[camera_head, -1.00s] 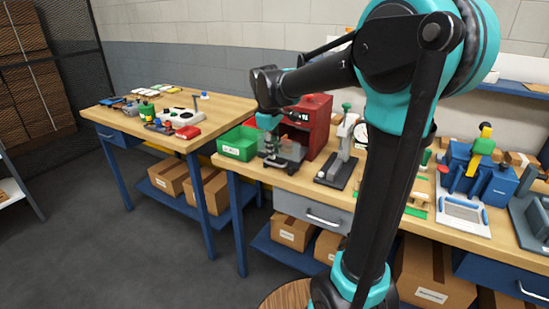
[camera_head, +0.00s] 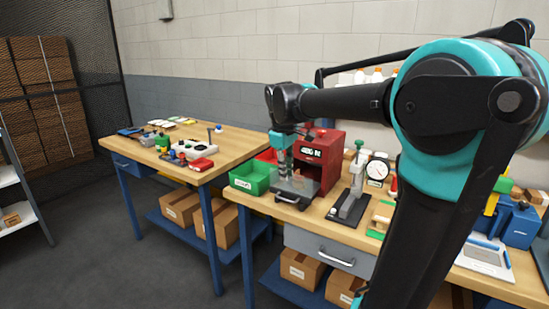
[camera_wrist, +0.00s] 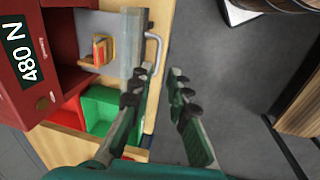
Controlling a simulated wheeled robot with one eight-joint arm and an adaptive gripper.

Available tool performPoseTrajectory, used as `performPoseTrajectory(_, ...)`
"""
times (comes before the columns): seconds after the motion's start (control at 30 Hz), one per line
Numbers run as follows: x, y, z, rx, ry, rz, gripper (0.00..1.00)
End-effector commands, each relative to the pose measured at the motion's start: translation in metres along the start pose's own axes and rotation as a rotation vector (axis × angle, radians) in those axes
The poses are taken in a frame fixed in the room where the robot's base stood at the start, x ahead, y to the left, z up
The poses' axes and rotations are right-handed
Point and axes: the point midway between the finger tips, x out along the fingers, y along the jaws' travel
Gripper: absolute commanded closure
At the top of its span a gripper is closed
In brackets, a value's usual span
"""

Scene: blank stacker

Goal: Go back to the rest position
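My gripper (camera_wrist: 158,74) is open, with its two dark green fingers apart and nothing seen between them in the wrist view. In the head view, my gripper (camera_head: 284,158) points down in front of the red machine (camera_head: 322,152), just right of the green bin (camera_head: 250,176). The red machine also shows in the wrist view (camera_wrist: 45,70), with a "480 N" display. A clear shield with a metal handle (camera_wrist: 153,52) stands at its front, close to one fingertip. The head view does not clearly show whether my gripper touches it.
The workbench (camera_head: 315,215) also bears a lever press (camera_head: 353,195), a dial gauge (camera_head: 377,170) and a blue fixture (camera_head: 520,226). A second table (camera_head: 238,147) with small parts stands to the left. Open floor (camera_head: 110,260) lies in front of it. Boxes sit on the lower shelves.

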Motion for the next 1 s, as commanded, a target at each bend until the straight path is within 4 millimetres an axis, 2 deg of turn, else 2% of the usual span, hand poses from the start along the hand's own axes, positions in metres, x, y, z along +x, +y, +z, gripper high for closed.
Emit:
performPoseTrajectory(0.17,0.066,-0.019,0.058,0.239,0.062,0.007,0.83)
performPoseTrajectory(0.3,0.127,-0.051,0.116,0.486,0.130,0.010,0.83)
performPoseTrajectory(0.4,0.161,-0.077,0.152,0.644,0.174,0.009,0.83)
performPoseTrajectory(0.5,0.186,-0.100,0.180,0.765,0.210,0.006,0.83)
performPoseTrajectory(0.6,0.201,-0.116,0.197,0.844,0.234,0.005,0.83)
performPoseTrajectory(0.7,0.208,-0.124,0.205,0.884,0.245,0.003,0.83)
performPoseTrajectory(1.0,0.209,-0.126,0.206,0.892,0.248,0.003,0.83)
